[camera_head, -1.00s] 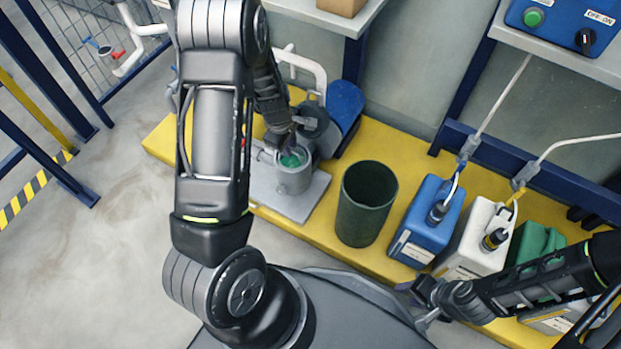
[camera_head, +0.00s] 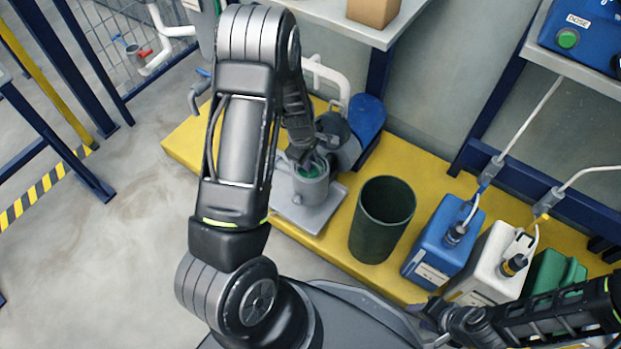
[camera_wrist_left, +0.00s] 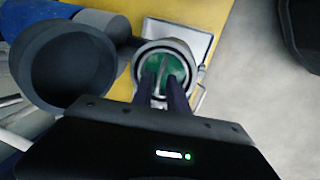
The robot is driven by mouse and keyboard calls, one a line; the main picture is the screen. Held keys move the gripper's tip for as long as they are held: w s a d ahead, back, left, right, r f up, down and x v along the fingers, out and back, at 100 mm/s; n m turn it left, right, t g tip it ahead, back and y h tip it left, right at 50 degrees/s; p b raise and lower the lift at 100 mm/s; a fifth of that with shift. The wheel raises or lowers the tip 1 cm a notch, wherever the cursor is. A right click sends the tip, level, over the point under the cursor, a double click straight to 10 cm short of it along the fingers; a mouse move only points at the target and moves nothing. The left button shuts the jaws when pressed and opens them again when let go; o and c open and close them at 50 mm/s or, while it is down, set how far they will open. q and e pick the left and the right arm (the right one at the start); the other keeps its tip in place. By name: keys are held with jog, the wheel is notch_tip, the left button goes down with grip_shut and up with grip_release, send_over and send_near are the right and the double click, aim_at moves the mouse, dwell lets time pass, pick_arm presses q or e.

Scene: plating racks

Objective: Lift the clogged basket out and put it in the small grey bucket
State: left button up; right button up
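The green basket (camera_head: 309,171) sits inside the round grey strainer housing (camera_head: 312,190), which stands on a grey base plate. In the left wrist view the basket (camera_wrist_left: 172,62) shows a thin bar across its middle. My left gripper (camera_wrist_left: 164,80) reaches over the housing's mouth, its two fingers slightly apart at the basket, with the bar between them. I see no firm grip. A dark green-grey bucket (camera_head: 378,235) stands right of the housing, open and apparently empty. My right gripper (camera_head: 428,314) is low at the right, its fingers unclear.
The round dark lid (camera_wrist_left: 72,68) stands open beside the housing. Blue (camera_head: 440,245), white (camera_head: 488,265) and green (camera_head: 553,275) canisters stand right of the bucket on the yellow platform (camera_head: 345,268). A shelf with a cardboard box (camera_head: 373,12) is above.

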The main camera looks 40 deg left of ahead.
pick_arm(q)
jog(key=f+b, duration=0.1)
jog(key=f, duration=0.1)
jog(key=w+f+b, duration=0.1)
jog(key=f, duration=0.1)
jog(key=shift+f, duration=0.2)
jog(key=shift+r, duration=0.1)
grip_shut()
dwell(1.5)
